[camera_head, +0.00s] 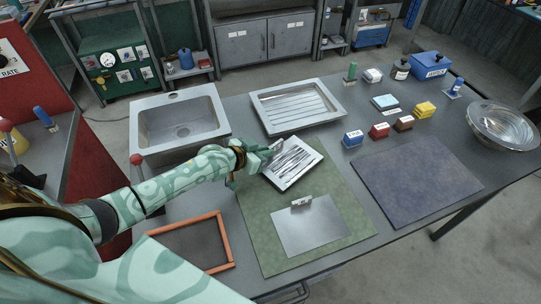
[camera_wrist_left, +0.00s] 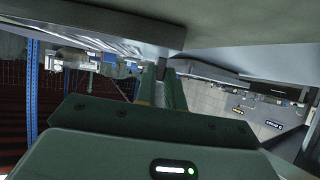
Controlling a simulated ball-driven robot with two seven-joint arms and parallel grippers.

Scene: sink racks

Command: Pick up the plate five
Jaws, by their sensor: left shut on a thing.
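A shiny metal plate (camera_head: 293,164) with streaked reflections shows in the head view near the far edge of the green mat (camera_head: 255,215). My left gripper (camera_head: 268,153) is at its upper left edge, shut on a small light-coloured grip there. The plate looks tilted; I cannot tell whether it touches the mat. No number is readable on it. A second metal plate (camera_head: 312,232) lies flat on the mat with a small labelled grip (camera_head: 301,201). In the left wrist view my left gripper's green fingers (camera_wrist_left: 162,88) are close together; what they hold is largely hidden. My right gripper is not in view.
A sink (camera_head: 181,130) and a ribbed metal rack (camera_head: 297,105) stand behind. An orange-framed tray (camera_head: 190,245) is at left. Small coloured blocks (camera_head: 379,131) and a metal bowl (camera_head: 503,124) are at right. The dark blue mat (camera_head: 415,180) is bare.

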